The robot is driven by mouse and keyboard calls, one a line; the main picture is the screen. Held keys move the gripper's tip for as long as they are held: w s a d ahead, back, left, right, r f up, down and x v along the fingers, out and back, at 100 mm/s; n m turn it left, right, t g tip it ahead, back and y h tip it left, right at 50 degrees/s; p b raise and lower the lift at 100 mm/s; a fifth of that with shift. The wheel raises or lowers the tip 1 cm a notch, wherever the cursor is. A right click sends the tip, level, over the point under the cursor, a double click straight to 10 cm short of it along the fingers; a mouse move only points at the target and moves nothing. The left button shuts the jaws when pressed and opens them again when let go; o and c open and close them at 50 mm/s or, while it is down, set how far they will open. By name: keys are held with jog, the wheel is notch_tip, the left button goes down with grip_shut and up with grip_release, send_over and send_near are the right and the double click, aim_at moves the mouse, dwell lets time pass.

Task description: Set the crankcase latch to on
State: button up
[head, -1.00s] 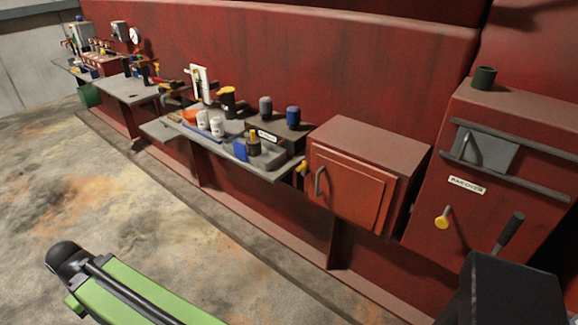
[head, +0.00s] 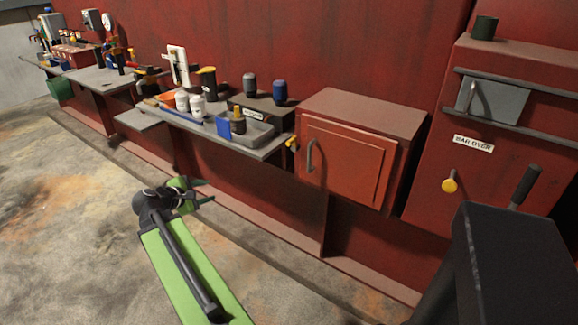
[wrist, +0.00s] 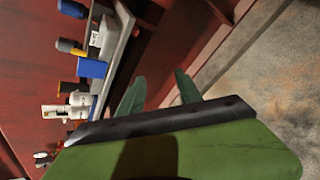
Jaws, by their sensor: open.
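A red cabinet (head: 345,165) with a hinged door and a dark handle (head: 309,156) hangs on the red engine wall; the door looks shut. A small yellow latch-like part (head: 292,143) sits at its left edge. I see no label naming the crankcase, so I cannot tell if this is its latch or how it is set. My gripper (head: 203,190) is open and empty, in front of and below the grey bench, left of the cabinet and apart from both. In the wrist view its two green fingers (wrist: 160,88) are spread with nothing between them.
A grey bench (head: 160,118) holds white jars (head: 190,103), a blue box and a grey tray. At right, a red oven labelled "BAR OVEN" (head: 473,143) has a yellow knob (head: 449,185). Open floor (head: 70,240) lies at left.

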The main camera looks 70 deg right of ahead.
jog(key=s+d+n+g+h+b, duration=0.2)
jog(key=s+d, duration=0.4)
jog(key=d, duration=0.2)
jog(key=n+g+h+b, duration=0.1)
jog(key=n+h+b, duration=0.2)
jog(key=n, duration=0.2)
send_near(286, 145)
jog(key=shift+m, duration=0.3)
jog(key=x, duration=1.1)
jog(key=shift+d+p, duration=0.3)
jog(key=shift+d, duration=0.1)
